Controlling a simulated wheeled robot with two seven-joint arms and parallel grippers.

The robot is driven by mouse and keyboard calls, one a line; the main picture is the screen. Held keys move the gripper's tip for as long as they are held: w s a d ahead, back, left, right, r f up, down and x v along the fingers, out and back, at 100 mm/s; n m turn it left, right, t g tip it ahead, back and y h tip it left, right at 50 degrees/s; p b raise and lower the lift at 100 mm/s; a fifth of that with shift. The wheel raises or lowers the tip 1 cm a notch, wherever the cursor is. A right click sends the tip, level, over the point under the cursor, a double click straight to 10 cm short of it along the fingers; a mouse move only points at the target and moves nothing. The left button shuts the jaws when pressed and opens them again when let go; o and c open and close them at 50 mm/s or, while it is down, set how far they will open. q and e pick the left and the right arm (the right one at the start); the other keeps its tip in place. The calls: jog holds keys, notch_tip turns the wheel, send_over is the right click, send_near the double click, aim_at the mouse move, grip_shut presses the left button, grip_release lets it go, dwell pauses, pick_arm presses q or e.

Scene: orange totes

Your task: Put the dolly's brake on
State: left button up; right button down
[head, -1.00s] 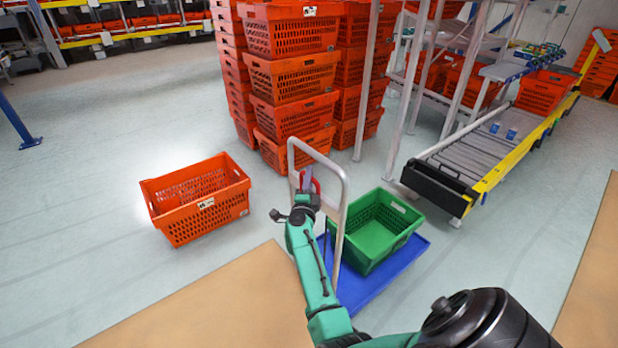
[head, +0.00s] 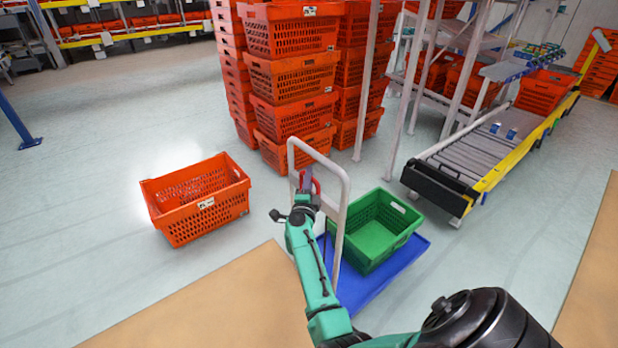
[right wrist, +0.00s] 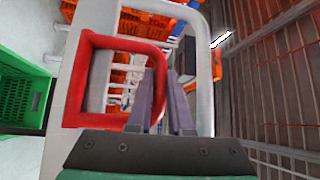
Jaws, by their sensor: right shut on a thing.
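The dolly has a blue deck (head: 390,282) and an upright pale hoop handle (head: 346,195) at its left side. A red brake lever (head: 317,186) is at the handle, partly hidden by my right gripper (head: 307,177). In the right wrist view the lever shows as a red loop (right wrist: 73,85) beside the pale handle frame (right wrist: 205,100). The fingers of my right gripper (right wrist: 166,88) are close together and shut on the red lever; the exact contact is hard to see. A green crate (head: 372,238) stands on the deck. My left gripper is not in view.
A single orange tote (head: 200,205) stands on the floor to the left. Tall stacks of orange totes (head: 295,75) stand behind the dolly. A roller conveyor (head: 460,165) with a yellow rail is at the right. Open floor lies left of the dolly.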

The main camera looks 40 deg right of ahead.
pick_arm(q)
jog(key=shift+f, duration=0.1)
pick_arm(e)
jog(key=shift+w+a, duration=0.1)
jog(key=shift+a+f+t+b, duration=0.15)
jog(key=shift+t+b, duration=0.15)
jog(key=shift+b, duration=0.35)
pick_arm(q)
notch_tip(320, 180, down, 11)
jog(key=b, duration=1)
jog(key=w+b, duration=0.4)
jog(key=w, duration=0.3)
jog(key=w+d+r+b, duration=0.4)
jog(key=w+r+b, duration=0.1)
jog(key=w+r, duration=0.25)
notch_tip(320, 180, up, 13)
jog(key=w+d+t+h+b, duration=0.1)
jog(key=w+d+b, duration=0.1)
jog(key=b, duration=0.3)
pick_arm(e)
jog(key=a+f+n+t+y, duration=0.3)
jog(key=n+t+y, duration=0.3)
jog(key=n, duration=0.7)
jog(key=a+f+n+t+y, duration=0.3)
jog(key=n+t+y, duration=0.3)
jog(key=n, duration=0.7)
jog(key=shift+a+f+t+y, duration=0.4)
jog(key=shift+a+y, duration=0.45)
jog(key=shift+y, duration=0.35)
